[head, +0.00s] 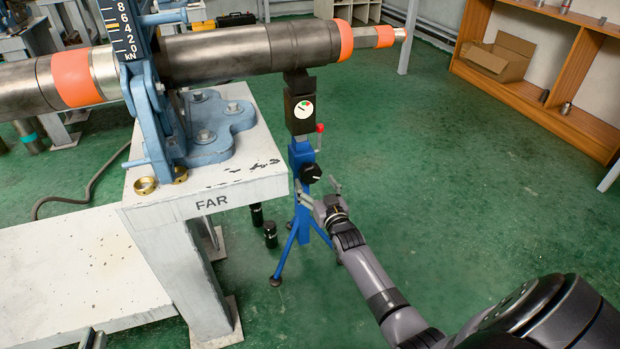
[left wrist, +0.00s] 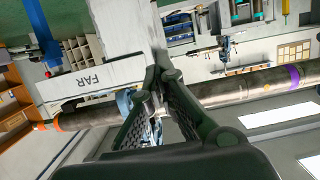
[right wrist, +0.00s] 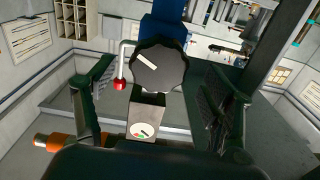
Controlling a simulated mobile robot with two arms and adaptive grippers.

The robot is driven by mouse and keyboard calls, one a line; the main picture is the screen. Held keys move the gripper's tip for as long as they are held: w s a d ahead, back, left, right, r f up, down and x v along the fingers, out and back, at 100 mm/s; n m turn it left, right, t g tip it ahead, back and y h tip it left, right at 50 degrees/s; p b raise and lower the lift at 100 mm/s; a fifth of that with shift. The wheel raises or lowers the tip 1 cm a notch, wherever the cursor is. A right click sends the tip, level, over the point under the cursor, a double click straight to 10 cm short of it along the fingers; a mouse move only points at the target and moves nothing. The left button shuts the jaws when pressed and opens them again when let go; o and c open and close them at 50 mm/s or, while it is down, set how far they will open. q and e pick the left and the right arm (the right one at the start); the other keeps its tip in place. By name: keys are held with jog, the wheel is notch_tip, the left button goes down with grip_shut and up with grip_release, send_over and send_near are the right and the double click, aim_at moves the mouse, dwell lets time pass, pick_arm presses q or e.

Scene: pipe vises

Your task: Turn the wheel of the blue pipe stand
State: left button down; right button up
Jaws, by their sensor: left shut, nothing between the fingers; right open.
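The blue pipe stand (head: 302,225) stands on the floor beside the white bench's right corner, under the long pipe. Its black lobed wheel (head: 311,173) sits below a dial gauge (head: 302,110). In the right wrist view the wheel (right wrist: 159,66) shows a white mark and lies between the spread fingers, above the gauge (right wrist: 143,130). My right gripper (head: 318,191) is open close to the wheel; I cannot tell whether it touches. My left gripper (left wrist: 161,76) is shut and empty, over the bench in the left wrist view; I do not see it in the head view.
The grey pipe (head: 225,52) with orange bands runs above the bench (head: 240,188). A blue vise (head: 205,150) is on the bench. A red-knobbed lever (right wrist: 119,84) is beside the wheel. Black cylinders (head: 270,235) stand near the stand. The green floor at right is clear.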

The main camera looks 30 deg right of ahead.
aim_at(312, 178)
jog(key=b+x, duration=0.1)
jog(key=x, duration=0.3)
jog(key=shift+w+b, duration=0.2)
jog(key=shift+b, duration=0.1)
pick_arm(q)
notch_tip(312, 178, up, 9)
jog(key=d+t+h, duration=0.1)
jog(key=t, duration=0.4)
jog(key=shift+w+d+h, duration=0.25)
jog(key=shift+w+h, duration=0.15)
jog(key=shift+w, duration=0.05)
pick_arm(e)
jog(key=shift+w, duration=0.25)
pick_arm(q)
jog(key=shift+f, duration=0.1)
pick_arm(e)
jog(key=shift+c, duration=0.5)
jog(key=c, duration=1.1)
